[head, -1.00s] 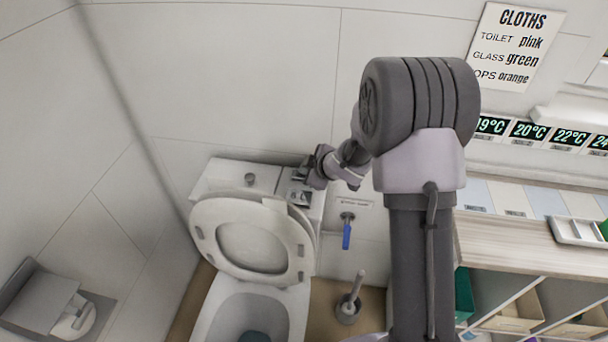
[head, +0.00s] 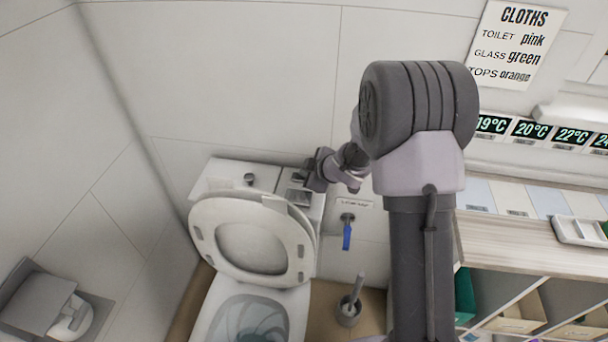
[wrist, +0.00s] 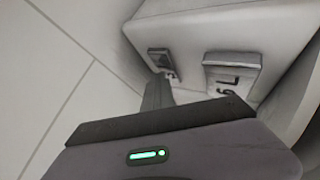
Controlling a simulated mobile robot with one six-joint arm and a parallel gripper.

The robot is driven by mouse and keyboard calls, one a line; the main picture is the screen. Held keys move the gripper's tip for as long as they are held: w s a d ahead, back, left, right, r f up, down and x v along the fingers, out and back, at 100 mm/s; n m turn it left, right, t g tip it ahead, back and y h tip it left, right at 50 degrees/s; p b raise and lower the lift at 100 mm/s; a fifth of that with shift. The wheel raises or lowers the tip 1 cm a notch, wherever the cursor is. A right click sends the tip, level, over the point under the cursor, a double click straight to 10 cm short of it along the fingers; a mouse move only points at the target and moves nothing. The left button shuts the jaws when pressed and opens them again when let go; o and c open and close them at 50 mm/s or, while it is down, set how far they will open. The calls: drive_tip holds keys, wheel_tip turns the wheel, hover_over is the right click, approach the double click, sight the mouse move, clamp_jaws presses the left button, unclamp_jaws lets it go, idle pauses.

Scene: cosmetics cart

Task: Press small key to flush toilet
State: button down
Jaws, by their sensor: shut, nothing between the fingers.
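The white toilet stands with its seat and lid (head: 250,240) raised against the cistern (head: 222,178). Pale water swirls in the bowl (head: 250,318). My gripper (head: 304,176) is shut and empty at the cistern's right end. In the wrist view, the fingertips (wrist: 164,78) are at the small key (wrist: 158,56), a narrow grey plate on the cistern. They seem to touch its lower edge, and they partly hide it. A larger grey key (wrist: 232,76) with a dark mark is to its right, apart from the fingers.
A blue-handled valve (head: 347,235) is on the wall right of the cistern. A toilet brush (head: 350,303) stands on the floor below it. A paper holder (head: 42,300) is at the lower left. A wooden-topped shelf unit (head: 505,245) fills the right side.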

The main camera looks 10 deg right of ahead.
idle(0.3)
drive_tip(key=shift+r+p, duration=1.25)
drive_tip(key=shift+p, duration=0.05)
drive_tip(key=shift+r, duration=0.1)
wheel_tip(320, 180, up, 5)
drive_tip(key=p, duration=0.5)
